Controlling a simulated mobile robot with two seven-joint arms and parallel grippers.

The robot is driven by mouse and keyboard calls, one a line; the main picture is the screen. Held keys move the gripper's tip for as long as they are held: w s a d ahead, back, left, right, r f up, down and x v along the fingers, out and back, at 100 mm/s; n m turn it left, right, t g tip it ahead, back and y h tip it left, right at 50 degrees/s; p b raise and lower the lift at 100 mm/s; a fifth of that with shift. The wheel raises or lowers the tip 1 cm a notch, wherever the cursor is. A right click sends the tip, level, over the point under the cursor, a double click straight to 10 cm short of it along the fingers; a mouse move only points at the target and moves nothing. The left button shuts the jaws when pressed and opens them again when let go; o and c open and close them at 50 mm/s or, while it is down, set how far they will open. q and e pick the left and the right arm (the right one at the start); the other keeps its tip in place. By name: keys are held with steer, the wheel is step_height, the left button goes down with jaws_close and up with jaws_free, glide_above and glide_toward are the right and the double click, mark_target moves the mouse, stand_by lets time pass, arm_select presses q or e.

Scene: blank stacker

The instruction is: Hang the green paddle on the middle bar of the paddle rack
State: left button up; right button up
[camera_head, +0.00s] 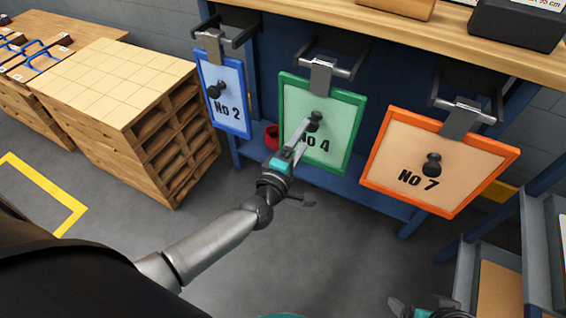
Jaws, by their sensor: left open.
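The green paddle (338,112), marked No 4, hangs from the middle bar (341,70) of the paddle rack by its grey metal hook (320,77). It has a dark round knob (314,121) on its face. My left gripper (302,161) is open and empty in front of the lower left part of the paddle, with one finger reaching up close to the knob. Whether that finger touches the knob cannot be told. My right gripper (428,306) shows only partly at the bottom edge, and its jaws are unclear.
A blue paddle (231,108) marked No 2 hangs to the left, and an orange paddle (468,165) marked No 7 to the right. A wooden block stack (112,82) stands at left. A blue-framed shelf (535,255) is at lower right. A red cup (271,137) sits behind the green paddle.

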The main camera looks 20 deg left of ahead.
arm_select(q)
steer(key=s+p, duration=0.2)
steer(key=s, duration=0.9)
steer(key=shift+a+r, duration=0.15)
steer(key=shift+a, duration=0.05)
arm_select(e)
step_height(320, 180, down, 6)
steer(key=g, duration=0.1)
steer(key=shift+s, duration=0.2)
